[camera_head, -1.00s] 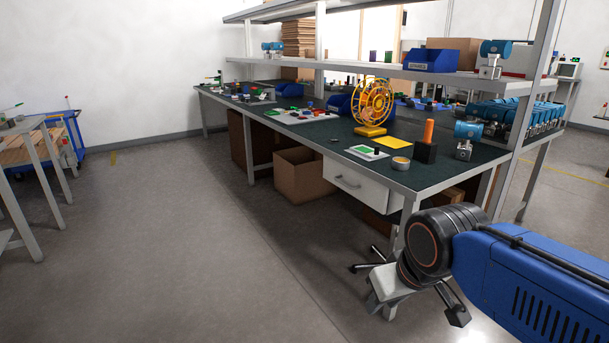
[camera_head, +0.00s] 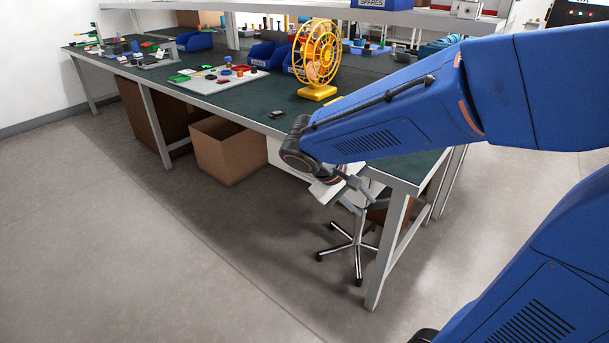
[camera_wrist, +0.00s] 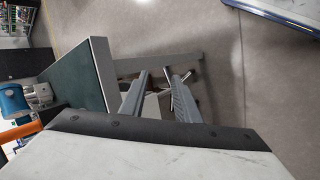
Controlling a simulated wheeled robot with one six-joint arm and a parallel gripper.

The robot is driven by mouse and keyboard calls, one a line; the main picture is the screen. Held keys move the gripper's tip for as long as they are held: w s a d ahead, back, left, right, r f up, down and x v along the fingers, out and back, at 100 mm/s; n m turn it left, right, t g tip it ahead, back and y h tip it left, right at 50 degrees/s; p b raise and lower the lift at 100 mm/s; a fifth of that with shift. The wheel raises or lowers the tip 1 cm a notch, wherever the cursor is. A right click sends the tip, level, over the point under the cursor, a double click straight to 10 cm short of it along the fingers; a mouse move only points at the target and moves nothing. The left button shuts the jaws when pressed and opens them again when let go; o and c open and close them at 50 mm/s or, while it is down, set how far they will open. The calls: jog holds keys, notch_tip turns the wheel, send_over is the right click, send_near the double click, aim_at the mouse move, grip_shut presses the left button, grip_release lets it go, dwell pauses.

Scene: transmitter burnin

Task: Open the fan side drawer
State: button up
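The white drawer (camera_head: 284,158) sits under the front edge of the green-topped bench (camera_head: 235,100), on the side near the yellow fan-like wheel (camera_head: 316,52). Only a strip of its front shows, closed as far as I can see; my arm hides the rest and its handle. My gripper (camera_head: 356,188) is in front of the bench, below the top, near the right part of the drawer. In the wrist view its two fingers (camera_wrist: 157,75) are apart with nothing between them. The drawer cannot be made out there.
A stool base (camera_head: 357,245) stands on the floor below my gripper, near the bench leg (camera_head: 388,245). An open cardboard box (camera_head: 229,152) is under the bench, left of the drawer. The floor at front left is clear. A blue device (camera_wrist: 12,101) stands on the bench.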

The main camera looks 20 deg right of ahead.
jog(key=w+a+f+n+t+h, duration=0.2)
jog(key=w+a+t+h, duration=0.15)
jog(key=w+a, duration=0.6)
jog(key=n+t+h, duration=0.2)
jog(key=n+t, duration=0.1)
jog(key=t, duration=0.2)
send_near(305, 174)
jog(key=shift+g, duration=0.25)
jog(key=x, duration=1)
jog(key=shift+w+f, duration=0.15)
jog(key=shift+w, duration=0.4)
grip_shut()
